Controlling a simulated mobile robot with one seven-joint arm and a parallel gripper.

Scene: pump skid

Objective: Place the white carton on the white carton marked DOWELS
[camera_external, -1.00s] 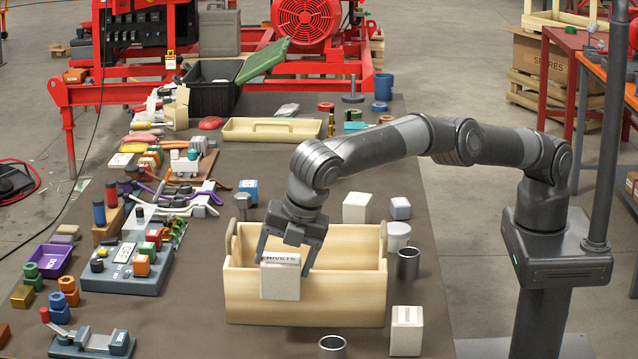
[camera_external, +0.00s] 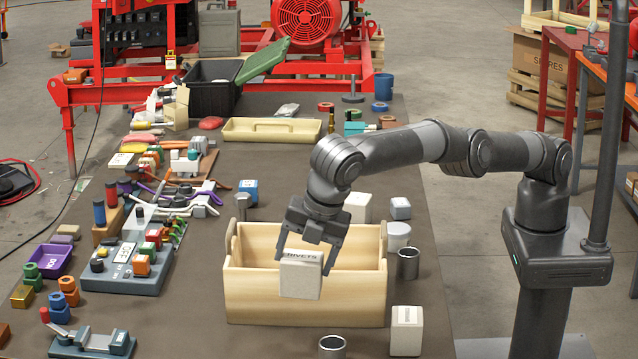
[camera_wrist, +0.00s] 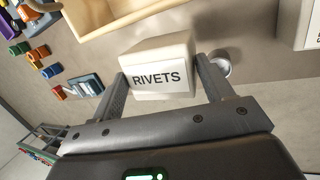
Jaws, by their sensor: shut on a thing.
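My gripper (camera_external: 304,260) is shut on a white carton (camera_external: 300,281), whose top label reads RIVETS. In the wrist view this carton (camera_wrist: 158,68) sits between the two fingers. In the outside view it hangs in front of the wooden tote's near wall, slightly tilted. Another white carton (camera_external: 406,333) stands on the table at the front right; its label is too small to read. Part of a labelled carton (camera_wrist: 303,28) shows at the wrist view's upper right edge. A further white carton (camera_external: 357,206) stands behind the tote, partly hidden by my arm. I cannot read DOWELS on any carton.
The open wooden tote (camera_external: 245,300) stands below and behind the held carton. Another metal cup (camera_external: 332,347) stands at the front, left of the front right carton.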

